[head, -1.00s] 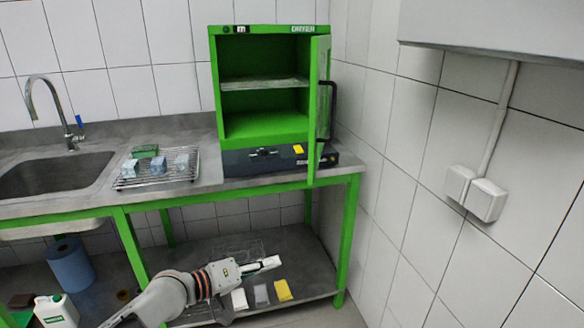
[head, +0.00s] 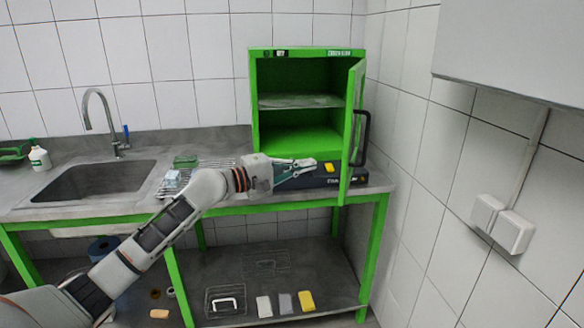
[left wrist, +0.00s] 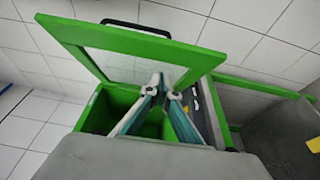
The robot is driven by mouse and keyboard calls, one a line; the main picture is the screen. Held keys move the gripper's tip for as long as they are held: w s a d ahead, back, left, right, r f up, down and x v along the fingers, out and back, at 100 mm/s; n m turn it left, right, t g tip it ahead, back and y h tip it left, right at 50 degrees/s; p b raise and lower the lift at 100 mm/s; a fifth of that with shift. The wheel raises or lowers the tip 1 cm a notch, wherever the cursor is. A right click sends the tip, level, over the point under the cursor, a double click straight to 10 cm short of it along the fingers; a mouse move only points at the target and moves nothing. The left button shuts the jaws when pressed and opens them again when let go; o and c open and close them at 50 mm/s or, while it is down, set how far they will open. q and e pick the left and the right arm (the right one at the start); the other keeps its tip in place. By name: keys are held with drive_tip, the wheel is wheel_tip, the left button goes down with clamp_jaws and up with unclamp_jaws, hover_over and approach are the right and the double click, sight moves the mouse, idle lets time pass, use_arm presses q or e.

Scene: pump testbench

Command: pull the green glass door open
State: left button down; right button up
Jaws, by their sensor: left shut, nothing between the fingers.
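The green-framed glass door (head: 354,122) belongs to the green dryer cabinet (head: 252,105). It stands swung open at the cabinet's right side, seen nearly edge-on, with a black handle (head: 363,138) on its outer face. In the left wrist view the door's glass (left wrist: 122,66) spreads behind the fingers, with the handle (left wrist: 136,27) beyond. My left gripper (head: 314,164) is shut and empty, in front of the cabinet's lower part, on the inner side of the door. Its fingertips (left wrist: 160,80) overlap the door in the wrist view; I cannot tell whether they touch. My right gripper is not in view.
The steel bench (head: 225,205) has a sink (head: 95,180) at left and a wire rack (head: 215,165) with small items, partly behind my arm. The tiled wall (head: 415,180) is close to the door's right. Several small items lie on the lower shelf (head: 210,270).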

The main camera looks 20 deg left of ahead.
use_arm(q)
drive_tip(key=w+d+p, duration=0.1)
drive_tip(key=w+d, duration=0.1)
drive_tip(key=d, duration=0.3)
drive_tip(key=shift+w+d, duration=0.4)
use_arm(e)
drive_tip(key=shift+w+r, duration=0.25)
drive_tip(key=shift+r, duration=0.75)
